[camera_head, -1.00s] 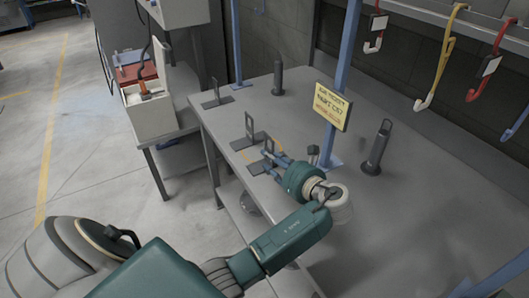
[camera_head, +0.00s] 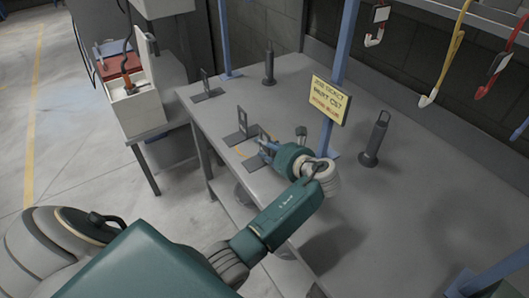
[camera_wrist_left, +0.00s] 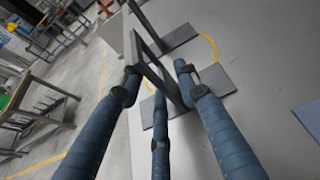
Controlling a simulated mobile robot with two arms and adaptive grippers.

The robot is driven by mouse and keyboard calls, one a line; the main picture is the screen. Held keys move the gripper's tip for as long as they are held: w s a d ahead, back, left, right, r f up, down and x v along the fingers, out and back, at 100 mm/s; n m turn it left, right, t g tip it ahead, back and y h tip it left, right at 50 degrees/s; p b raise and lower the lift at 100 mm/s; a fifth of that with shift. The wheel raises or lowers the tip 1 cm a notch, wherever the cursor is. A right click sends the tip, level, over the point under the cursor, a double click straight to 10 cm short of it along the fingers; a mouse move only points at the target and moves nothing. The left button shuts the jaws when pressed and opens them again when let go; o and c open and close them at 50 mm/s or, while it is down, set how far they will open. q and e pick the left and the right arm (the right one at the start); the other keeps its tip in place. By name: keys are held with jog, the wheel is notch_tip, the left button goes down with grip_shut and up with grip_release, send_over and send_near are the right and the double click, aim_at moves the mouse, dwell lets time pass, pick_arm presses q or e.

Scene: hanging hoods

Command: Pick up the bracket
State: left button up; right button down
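My left gripper (camera_head: 262,148) reaches over the near left edge of the table, at the nearest of the grey brackets. In the left wrist view its blue fingers (camera_wrist_left: 158,80) are spread apart. The upright frame of a dark grey bracket (camera_wrist_left: 158,62) stands between and just beyond them. Its flat foot (camera_wrist_left: 215,79) rests on the table; whether any finger touches the frame is unclear. In the head view this bracket is mostly hidden by the gripper. Two similar brackets stand farther back, one in the middle (camera_head: 241,130) and one at the rear (camera_head: 206,88). My right gripper is out of view.
The grey table (camera_head: 300,95) carries two dark upright posts, one at the back (camera_head: 269,67) and one at right (camera_head: 374,140). A blue column with a yellow sign (camera_head: 328,99) stands just right of my gripper. Coloured hooks (camera_head: 448,60) hang above. The table's right middle is clear.

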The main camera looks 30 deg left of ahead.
pick_arm(q)
jog(key=shift+w+a+f, duration=0.15)
jog(key=shift+w+a, duration=0.05)
jog(key=shift+a, duration=0.3)
jog(key=shift+w+a+f, duration=0.1)
jog(key=shift+a+f, duration=0.1)
jog(key=shift+a, duration=0.05)
grip_shut()
jog(key=shift+r, duration=0.15)
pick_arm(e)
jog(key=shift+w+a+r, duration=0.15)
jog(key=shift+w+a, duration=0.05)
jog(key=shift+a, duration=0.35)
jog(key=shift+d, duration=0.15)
pick_arm(q)
jog(key=shift+w, duration=0.1)
